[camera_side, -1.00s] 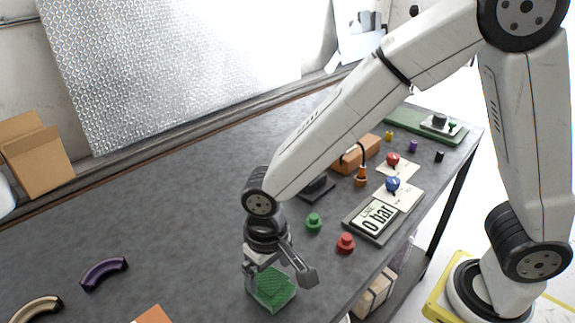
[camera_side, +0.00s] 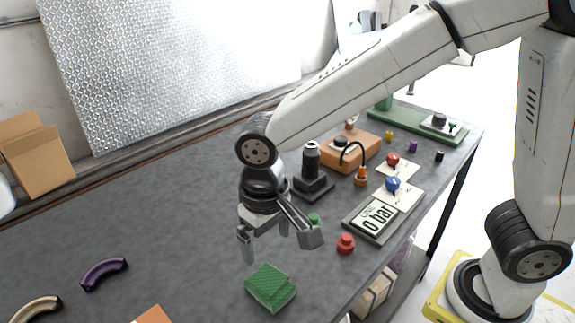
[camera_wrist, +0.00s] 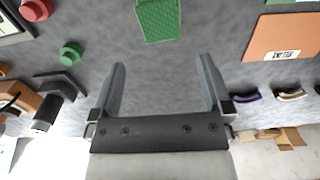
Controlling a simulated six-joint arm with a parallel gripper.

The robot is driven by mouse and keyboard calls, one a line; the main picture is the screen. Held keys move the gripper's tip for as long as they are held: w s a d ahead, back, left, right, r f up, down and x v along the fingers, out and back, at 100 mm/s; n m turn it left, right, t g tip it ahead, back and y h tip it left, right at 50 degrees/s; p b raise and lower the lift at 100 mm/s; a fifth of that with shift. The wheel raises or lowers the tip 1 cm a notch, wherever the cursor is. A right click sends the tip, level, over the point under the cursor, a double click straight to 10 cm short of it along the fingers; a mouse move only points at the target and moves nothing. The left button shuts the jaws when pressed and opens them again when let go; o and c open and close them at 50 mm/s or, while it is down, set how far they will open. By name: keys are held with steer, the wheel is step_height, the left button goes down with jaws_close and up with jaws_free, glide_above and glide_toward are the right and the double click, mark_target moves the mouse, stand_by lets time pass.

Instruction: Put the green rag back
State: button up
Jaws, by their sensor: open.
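The green rag (camera_side: 270,286) lies on the grey table near its front edge, as a textured green block. It also shows in the wrist view (camera_wrist: 159,19) at the top, beyond my fingertips. My gripper (camera_side: 276,246) is open and empty, raised above the table and apart from the rag. In the wrist view my gripper's two fingers (camera_wrist: 163,72) are spread wide with only bare table between them.
A red knob (camera_side: 346,243) and a green knob (camera_side: 314,220) stand right of the rag. A purple curved piece (camera_side: 103,273) lies left. An orange plate (camera_wrist: 283,37) shows in the wrist view. The middle-left table is clear.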

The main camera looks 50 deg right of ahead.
steer(key=s+d+f+t, duration=0.1)
steer(key=d+f, duration=0.1)
steer(key=d, duration=0.4)
steer(key=s+d+f, duration=0.1)
steer(key=d+f, duration=0.1)
steer(key=d, duration=0.5)
steer(key=s+d+f+t, duration=0.1)
steer(key=d+f, duration=0.1)
steer(key=d, duration=0.5)
steer(key=shift+f+t, duration=0.3)
steer(key=shift+f, duration=0.05)
steer(key=shift+w, duration=0.1)
